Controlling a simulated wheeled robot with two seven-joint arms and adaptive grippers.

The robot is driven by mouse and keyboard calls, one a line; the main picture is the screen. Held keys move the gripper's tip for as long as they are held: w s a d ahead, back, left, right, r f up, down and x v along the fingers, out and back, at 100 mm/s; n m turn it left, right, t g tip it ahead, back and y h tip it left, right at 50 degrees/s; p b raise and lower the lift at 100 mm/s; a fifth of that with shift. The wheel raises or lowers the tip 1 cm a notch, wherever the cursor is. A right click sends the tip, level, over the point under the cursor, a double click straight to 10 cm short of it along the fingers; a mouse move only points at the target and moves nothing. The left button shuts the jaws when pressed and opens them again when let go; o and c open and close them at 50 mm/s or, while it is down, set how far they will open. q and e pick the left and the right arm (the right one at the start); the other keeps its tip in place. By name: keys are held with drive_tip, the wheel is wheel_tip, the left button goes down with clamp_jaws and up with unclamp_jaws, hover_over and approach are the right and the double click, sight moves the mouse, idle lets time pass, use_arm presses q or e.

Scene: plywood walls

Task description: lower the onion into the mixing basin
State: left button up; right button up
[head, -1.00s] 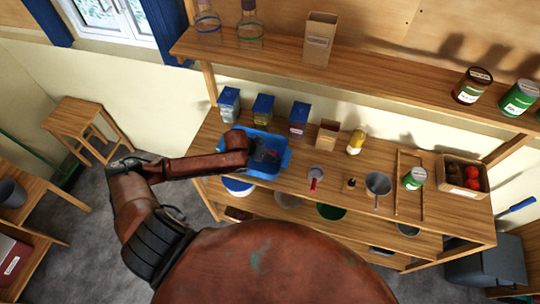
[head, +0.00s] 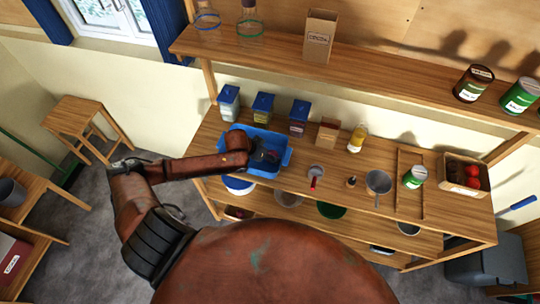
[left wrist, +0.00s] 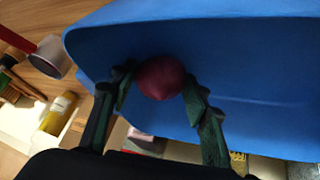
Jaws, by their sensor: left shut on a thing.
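The onion (left wrist: 159,78) is round and dark red, and shows between the two green fingers of my left gripper (left wrist: 158,92) in the left wrist view. The gripper is shut on it. Behind and around the onion is the blue inner surface of the mixing basin (left wrist: 250,60). In the head view the blue basin (head: 240,131) stands on the left part of the wooden counter. My left gripper (head: 266,158) is over or inside it there, and the onion is hidden or too small to tell. My right gripper is not in view.
Several blue-lidded boxes (head: 263,107) stand behind the basin. A red-handled scoop (head: 315,174), a yellow bottle (head: 357,138), a grey funnel (head: 378,184) and a crate of red and brown produce (head: 480,188) are to its right. A shelf (head: 350,76) runs above.

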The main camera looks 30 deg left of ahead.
use_arm(q)
drive_tip(key=shift+f, duration=0.35)
idle(0.6)
drive_tip(key=o, duration=1.3)
drive_tip(key=v, duration=1.2)
